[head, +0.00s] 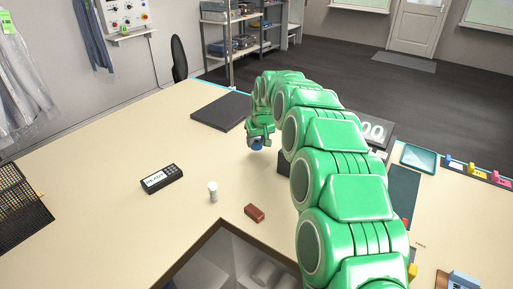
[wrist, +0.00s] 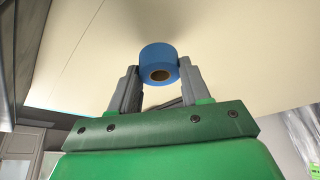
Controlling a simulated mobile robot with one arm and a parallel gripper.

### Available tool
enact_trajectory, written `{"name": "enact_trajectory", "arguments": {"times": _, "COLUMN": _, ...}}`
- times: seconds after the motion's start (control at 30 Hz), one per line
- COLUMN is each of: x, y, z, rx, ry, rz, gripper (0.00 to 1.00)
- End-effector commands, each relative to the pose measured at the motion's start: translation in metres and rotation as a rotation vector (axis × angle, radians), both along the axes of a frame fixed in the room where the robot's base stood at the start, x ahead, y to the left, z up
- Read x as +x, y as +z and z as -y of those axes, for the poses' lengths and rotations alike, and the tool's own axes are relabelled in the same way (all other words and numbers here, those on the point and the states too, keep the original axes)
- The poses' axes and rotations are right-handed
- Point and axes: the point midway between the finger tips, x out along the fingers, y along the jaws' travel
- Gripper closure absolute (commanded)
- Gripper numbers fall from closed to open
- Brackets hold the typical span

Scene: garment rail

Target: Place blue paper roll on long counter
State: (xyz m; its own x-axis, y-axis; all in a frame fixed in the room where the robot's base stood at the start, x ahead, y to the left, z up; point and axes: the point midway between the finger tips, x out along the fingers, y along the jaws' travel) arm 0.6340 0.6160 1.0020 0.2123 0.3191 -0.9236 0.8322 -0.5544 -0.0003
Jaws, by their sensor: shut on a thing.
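The blue paper roll (wrist: 158,58) is between the two grey fingers of my gripper (wrist: 157,80) in the wrist view. The fingers are shut on its sides, and its round end with a brown core faces the camera. In the head view a small part of the blue roll (head: 256,146) shows beneath my gripper (head: 258,141), left of my green arm. The long counter (head: 130,125) is the pale beige top that fills much of the head view. The roll is over or at the counter; whether it touches the surface I cannot tell.
A black device marked READY (head: 161,179), a white cylinder (head: 213,192) and a brown block (head: 254,213) sit on the counter. A dark flat pad (head: 222,110) lies behind, a black mesh tray (head: 20,207) at left. An opening (head: 235,262) cuts the front. The left middle is clear.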

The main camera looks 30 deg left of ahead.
Motion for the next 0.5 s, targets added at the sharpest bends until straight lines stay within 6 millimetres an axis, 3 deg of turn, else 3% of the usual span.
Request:
{"name": "enact_trajectory", "arguments": {"times": 0.33, "x": 0.005, "y": -0.012, "z": -0.007, "rx": -0.002, "ry": 0.001, "rz": -0.001, "gripper": 0.82}}
{"name": "enact_trajectory", "arguments": {"times": 0.5, "x": 0.004, "y": -0.033, "z": -0.007, "rx": -0.001, "ry": 0.001, "rz": -0.003, "gripper": 0.82}}
